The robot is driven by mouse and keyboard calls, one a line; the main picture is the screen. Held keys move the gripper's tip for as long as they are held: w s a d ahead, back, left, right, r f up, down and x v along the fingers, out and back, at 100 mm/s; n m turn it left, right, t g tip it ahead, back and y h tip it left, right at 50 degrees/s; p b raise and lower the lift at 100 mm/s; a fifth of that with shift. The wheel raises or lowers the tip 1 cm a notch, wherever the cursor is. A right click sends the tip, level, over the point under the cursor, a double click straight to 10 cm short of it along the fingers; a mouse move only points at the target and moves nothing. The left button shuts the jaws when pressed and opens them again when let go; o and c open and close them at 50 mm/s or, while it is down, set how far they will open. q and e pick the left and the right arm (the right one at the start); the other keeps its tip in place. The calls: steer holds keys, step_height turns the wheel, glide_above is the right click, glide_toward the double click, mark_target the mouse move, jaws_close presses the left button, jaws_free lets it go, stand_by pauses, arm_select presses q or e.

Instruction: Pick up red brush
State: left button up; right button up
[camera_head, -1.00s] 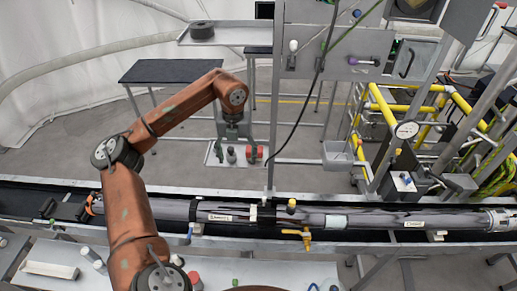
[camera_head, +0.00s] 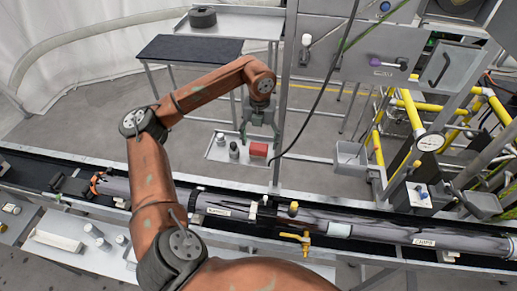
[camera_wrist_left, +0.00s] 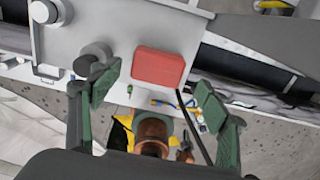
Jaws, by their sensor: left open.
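The red brush (camera_head: 258,150) shows as a small red block at the right end of a small grey shelf (camera_head: 214,154). The wrist view shows its rounded red top (camera_wrist_left: 158,67) between and just beyond my fingertips. My left gripper (camera_head: 259,133) points down above the brush, its green-padded fingers spread. In the wrist view the left gripper (camera_wrist_left: 153,88) is open and empty, with one finger on each side of the brush. Whether a finger touches it, I cannot tell. My right gripper is not in view.
A vertical post (camera_head: 281,120) and a hanging black cable (camera_head: 322,90) are just right of the gripper. A long pipe on a black conveyor (camera_head: 360,233) runs across in front.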

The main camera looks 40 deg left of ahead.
mark_target(258, 146)
arm_select(q)
steer(key=f, duration=0.1)
steer(key=f+p, duration=0.1)
steer(key=shift+w+a+f, duration=0.15)
steer(key=shift+a+f, duration=0.05)
steer(key=shift+f, duration=0.15)
steer(key=shift+a+f, duration=0.1)
steer(key=shift+f, duration=0.8)
steer(key=shift+c, duration=0.9)
steer(key=c, duration=1.1)
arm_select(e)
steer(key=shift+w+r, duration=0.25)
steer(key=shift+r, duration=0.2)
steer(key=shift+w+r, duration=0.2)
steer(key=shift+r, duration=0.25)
